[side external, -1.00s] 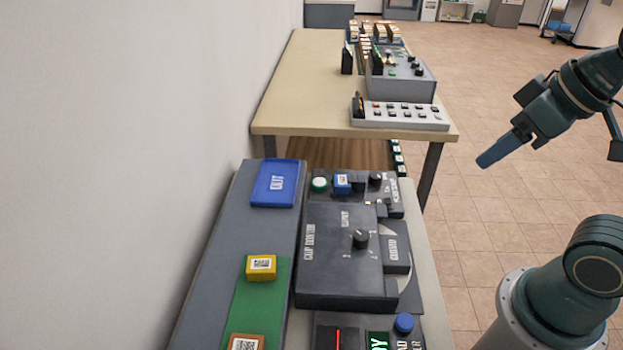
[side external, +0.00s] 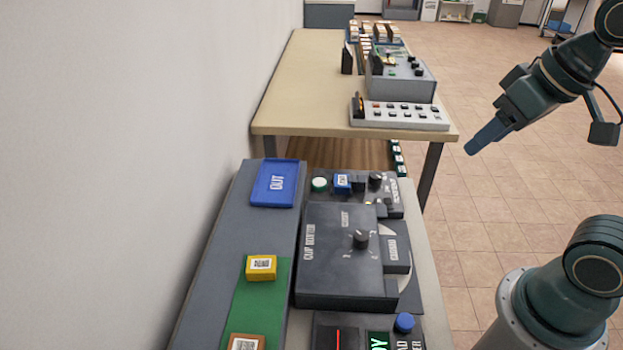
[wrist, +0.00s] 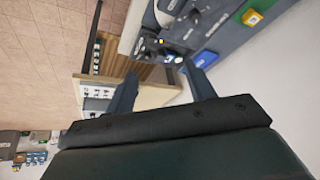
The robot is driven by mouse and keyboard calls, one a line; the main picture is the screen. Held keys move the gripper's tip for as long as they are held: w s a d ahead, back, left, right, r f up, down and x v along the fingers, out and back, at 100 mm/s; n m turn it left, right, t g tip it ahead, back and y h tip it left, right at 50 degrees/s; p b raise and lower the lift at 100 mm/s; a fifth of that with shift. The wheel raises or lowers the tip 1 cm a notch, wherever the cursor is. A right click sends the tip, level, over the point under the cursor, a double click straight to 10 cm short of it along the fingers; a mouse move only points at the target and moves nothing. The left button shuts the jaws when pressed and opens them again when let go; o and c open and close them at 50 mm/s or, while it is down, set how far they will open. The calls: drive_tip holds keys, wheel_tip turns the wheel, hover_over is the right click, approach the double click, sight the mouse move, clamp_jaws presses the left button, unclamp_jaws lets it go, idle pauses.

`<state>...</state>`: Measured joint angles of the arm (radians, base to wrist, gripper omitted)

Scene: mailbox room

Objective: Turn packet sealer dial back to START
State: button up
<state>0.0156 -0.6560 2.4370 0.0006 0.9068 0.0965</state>
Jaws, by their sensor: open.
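A small dark panel with a black dial (side external: 376,179) sits at the far end of the near bench; its lettering is too small to read surely as the packet sealer. On it are a blue block (side external: 342,181) and a white button with a green rim (side external: 319,184). A larger grey box nearer has another black dial (side external: 361,239) with numbers around it. My gripper (side external: 474,147) is open and empty, in the air right of the benches, apart from every dial. In the wrist view, its fingers (wrist: 160,75) stand apart, with the far panel beyond them.
A blue OUT tray (side external: 279,165) lies left of the panel. A yellow block (side external: 261,267) sits on a green strip (side external: 243,304). A blue knob (side external: 404,322) stands at the near edge. A second table (side external: 310,90) with devices stands behind. Open floor lies right.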

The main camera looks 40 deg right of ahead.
drive_tip(key=w+d+m+g, duration=0.2)
drive_tip(key=w+m, duration=0.2)
drive_tip(key=w, duration=0.4)
drive_tip(key=m+g, duration=0.3)
drive_tip(key=m, duration=0.9)
hover_over(376, 175)
wheel_tip(376, 175, down, 13)
drive_tip(key=shift+w+d+f, duration=0.1)
drive_tip(key=shift+w+f, duration=0.05)
drive_tip(key=shift+w, duration=0.05)
drive_tip(key=shift+f, duration=0.15)
wheel_tip(376, 175, down, 14)
drive_tip(key=shift+s+r, duration=0.15)
drive_tip(key=shift+r, duration=0.1)
drive_tip(key=c, duration=1)
